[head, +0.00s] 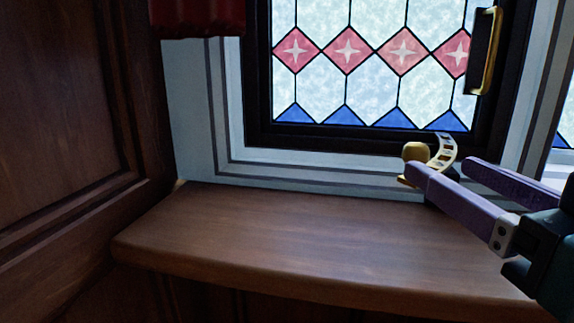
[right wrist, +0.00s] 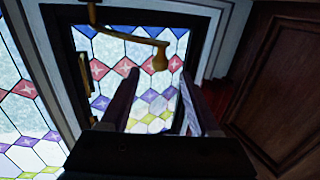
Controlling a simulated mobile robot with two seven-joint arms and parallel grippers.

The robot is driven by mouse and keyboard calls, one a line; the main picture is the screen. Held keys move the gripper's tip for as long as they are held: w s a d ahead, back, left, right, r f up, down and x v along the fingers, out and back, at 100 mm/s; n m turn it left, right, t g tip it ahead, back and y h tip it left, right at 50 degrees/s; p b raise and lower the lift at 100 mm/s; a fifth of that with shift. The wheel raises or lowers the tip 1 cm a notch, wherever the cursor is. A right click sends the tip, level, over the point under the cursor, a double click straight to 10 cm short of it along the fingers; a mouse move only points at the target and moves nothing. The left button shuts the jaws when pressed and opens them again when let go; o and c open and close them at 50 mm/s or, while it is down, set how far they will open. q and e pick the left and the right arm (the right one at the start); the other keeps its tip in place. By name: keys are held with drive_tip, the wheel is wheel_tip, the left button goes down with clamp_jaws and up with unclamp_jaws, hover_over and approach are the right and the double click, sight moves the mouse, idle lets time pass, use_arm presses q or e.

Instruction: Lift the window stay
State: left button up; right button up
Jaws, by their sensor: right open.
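The window stay (head: 446,152) is a curved brass bar with holes and a round knob at its end, at the foot of the leaded window (head: 330,95). In the right wrist view the stay (right wrist: 128,33) comes in from the top, and its knob (right wrist: 160,60) appears in the gap between my fingertips. My right gripper (head: 440,166) has purple fingers, open and empty, close to the stay in the head view; one finger partly covers its lower part. I cannot tell whether they touch. My right gripper also shows in the right wrist view (right wrist: 157,76). My left gripper is not in view.
A brass handle (head: 488,50) stands on the window's dark frame at the right. A wooden sill (head: 260,235) below is clear. Dark wood panelling (head: 65,120) closes off the left side, and a red hanging (head: 197,18) is at the top left.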

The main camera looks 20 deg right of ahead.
sight(423, 154)
drive_tip(key=shift+w+r, duration=0.2)
drive_tip(key=shift+w, duration=0.15)
drive_tip(key=w+p, duration=0.1)
drive_tip(key=w, duration=0.1)
drive_tip(key=w+d, duration=0.1)
drive_tip(key=w, duration=0.2)
drive_tip(key=w+p, duration=0.1)
drive_tip(key=w, duration=0.1)
drive_tip(key=shift+w+d+p, duration=0.15)
drive_tip(key=shift+w+p, duration=0.05)
drive_tip(key=shift+p, duration=0.1)
drive_tip(key=shift+w+d+f, duration=0.1)
drive_tip(key=shift+w, duration=0.55)
drive_tip(key=shift+c, duration=0.4)
drive_tip(key=c, duration=0.7)
clamp_jaws()
